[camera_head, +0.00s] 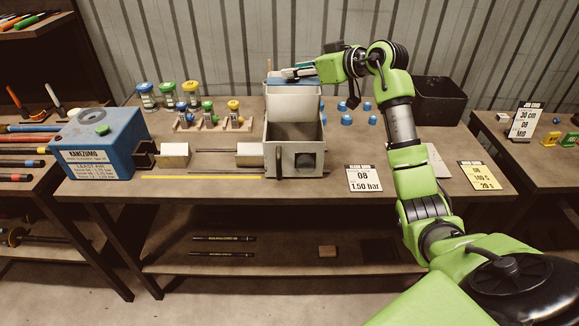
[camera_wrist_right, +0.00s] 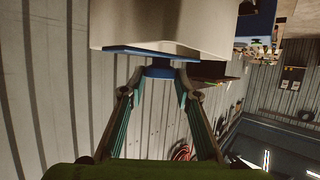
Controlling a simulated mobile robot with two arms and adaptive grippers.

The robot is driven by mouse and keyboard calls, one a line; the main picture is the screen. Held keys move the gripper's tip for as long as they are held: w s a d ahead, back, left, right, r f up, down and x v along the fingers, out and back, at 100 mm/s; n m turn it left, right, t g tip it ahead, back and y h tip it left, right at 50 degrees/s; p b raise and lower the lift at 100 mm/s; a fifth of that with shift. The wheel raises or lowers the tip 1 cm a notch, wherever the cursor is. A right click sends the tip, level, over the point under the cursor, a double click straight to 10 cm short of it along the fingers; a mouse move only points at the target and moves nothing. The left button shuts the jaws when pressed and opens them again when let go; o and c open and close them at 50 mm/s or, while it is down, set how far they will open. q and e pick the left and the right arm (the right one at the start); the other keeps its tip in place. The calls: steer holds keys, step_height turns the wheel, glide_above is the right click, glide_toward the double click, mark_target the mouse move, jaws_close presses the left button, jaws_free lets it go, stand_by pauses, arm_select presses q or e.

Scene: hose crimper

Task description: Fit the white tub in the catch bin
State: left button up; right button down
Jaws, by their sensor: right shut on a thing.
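The white tub (camera_head: 291,104) hangs upright over the back of the grey catch bin (camera_head: 306,174). I see the bin's open top below and in front of the tub, and a dark square opening in its front. My right gripper (camera_head: 291,73) is at the top of the tub. In the right wrist view the fingers (camera_wrist_right: 163,72) are shut on a blue knob under a blue lid or plate, with the tub's pale wall (camera_wrist_right: 165,25) beyond. Whether the tub's lower end is inside the bin's rim cannot be told. My left gripper is not in view.
A blue machine (camera_head: 103,143) stands at the left of the bench. A black bin (camera_head: 439,100) is at the back right. Cards (camera_head: 363,178) lie right of the catch bin, with small blue caps behind.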

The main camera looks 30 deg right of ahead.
mark_target(298, 115)
steer(key=f, duration=0.3)
steer(key=f+p, duration=0.1)
steer(key=f, duration=0.1)
steer(key=d+f, duration=0.1)
steer(key=f, duration=0.2)
steer(key=shift+w+f+p, duration=0.2)
steer(key=shift+f+p, duration=0.1)
steer(key=f, duration=0.4)
steer(key=shift+s+a+f, duration=0.1)
steer(key=shift+a+f, duration=0.1)
steer(key=shift+f, duration=0.15)
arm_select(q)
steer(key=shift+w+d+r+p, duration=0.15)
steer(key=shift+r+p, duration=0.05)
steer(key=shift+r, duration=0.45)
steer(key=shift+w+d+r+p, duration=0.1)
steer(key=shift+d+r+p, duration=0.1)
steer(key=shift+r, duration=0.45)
arm_select(e)
steer(key=shift+f, duration=2.4)
steer(key=c, duration=1.6)
jaws_free()
steer(key=shift+f, duration=0.15)
steer(key=shift+o, duration=0.2)
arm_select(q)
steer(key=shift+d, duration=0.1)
